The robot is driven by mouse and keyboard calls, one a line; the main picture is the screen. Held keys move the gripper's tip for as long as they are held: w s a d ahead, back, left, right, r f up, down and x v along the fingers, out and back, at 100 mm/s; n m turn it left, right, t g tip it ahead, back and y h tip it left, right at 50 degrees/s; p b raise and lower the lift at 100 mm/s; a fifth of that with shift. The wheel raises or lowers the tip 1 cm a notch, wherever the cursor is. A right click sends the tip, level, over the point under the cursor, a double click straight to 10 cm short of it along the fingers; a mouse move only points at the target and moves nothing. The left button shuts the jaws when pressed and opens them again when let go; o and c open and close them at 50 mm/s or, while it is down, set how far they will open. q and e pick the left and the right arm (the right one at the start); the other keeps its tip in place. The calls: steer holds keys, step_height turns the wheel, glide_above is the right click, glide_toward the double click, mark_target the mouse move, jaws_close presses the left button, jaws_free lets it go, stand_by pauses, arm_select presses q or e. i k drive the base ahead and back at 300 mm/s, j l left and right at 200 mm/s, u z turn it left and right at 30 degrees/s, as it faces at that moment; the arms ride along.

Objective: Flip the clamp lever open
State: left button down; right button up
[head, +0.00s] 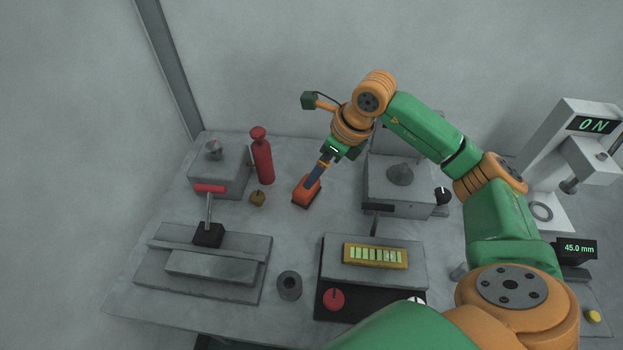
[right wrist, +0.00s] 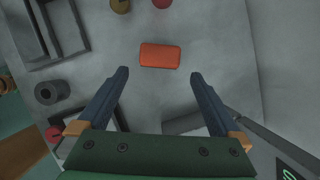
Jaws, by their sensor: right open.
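The clamp lever has a red handle (head: 210,188) on a thin grey rod. It stands upright from a black block (head: 208,236) on the grey plate fixture (head: 165,278) at left. My right gripper (head: 312,182) is well to the right of the lever, low over the middle of the table. In the right wrist view the gripper (right wrist: 160,76) is open with nothing between its fingers. An orange block (right wrist: 160,55) lies just beyond the fingertips; it also shows in the head view (head: 305,193). My left gripper is not in view.
A red bottle-shaped object (head: 262,160) and a small brown knob (head: 257,198) stand behind the lever. A grey ring-like cylinder (head: 289,285) sits in front. A box with a green bar display (head: 375,255) and a red knob (head: 334,299) is at centre right.

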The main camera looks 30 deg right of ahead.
mark_target(212, 189)
steer(key=k+j, duration=1.15)
steer(key=k, duration=0.15)
